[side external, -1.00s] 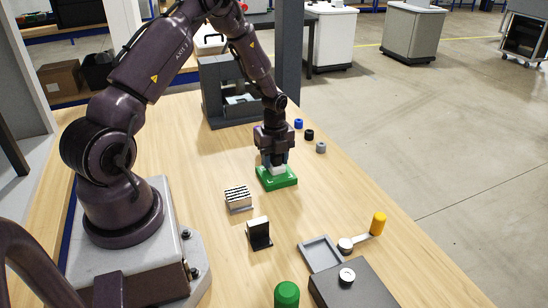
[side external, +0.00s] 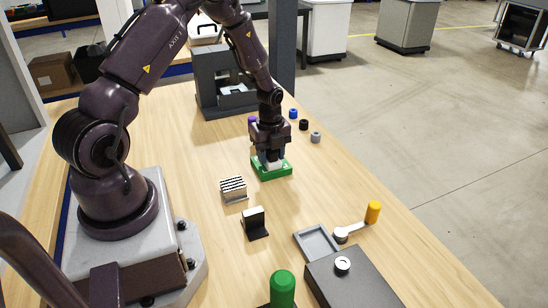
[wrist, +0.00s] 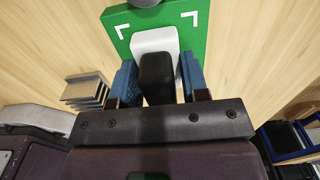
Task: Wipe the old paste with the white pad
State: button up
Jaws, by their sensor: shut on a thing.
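My gripper (side external: 270,160) is over the green board (side external: 284,171), which lies flat on the bench. In the wrist view, my blue fingers (wrist: 156,80) are shut on a black block (wrist: 156,72), which looks like the pad's handle. The white pad (wrist: 154,40) shows just beyond the block, over the green board (wrist: 205,45) with its white corner marks. A dark round thing (wrist: 146,2) is at the board's far edge, mostly cut off. The paste is not visible; the pad and gripper may hide it. I cannot tell whether the pad touches the surface.
A finned heatsink (side external: 233,187) and a black block with a white top (side external: 254,222) stand nearer the camera. Several small coloured caps lie behind right.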

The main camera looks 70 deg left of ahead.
aim_at(275, 164)
jog(key=shift+a, duration=2)
jog(key=shift+d, duration=3.35)
jog(key=shift+d+r, duration=0.15)
jog(key=shift+d, duration=0.05)
jog(key=shift+r, duration=3.95)
jog(key=o, duration=0.4)
jog(key=c, duration=0.4)
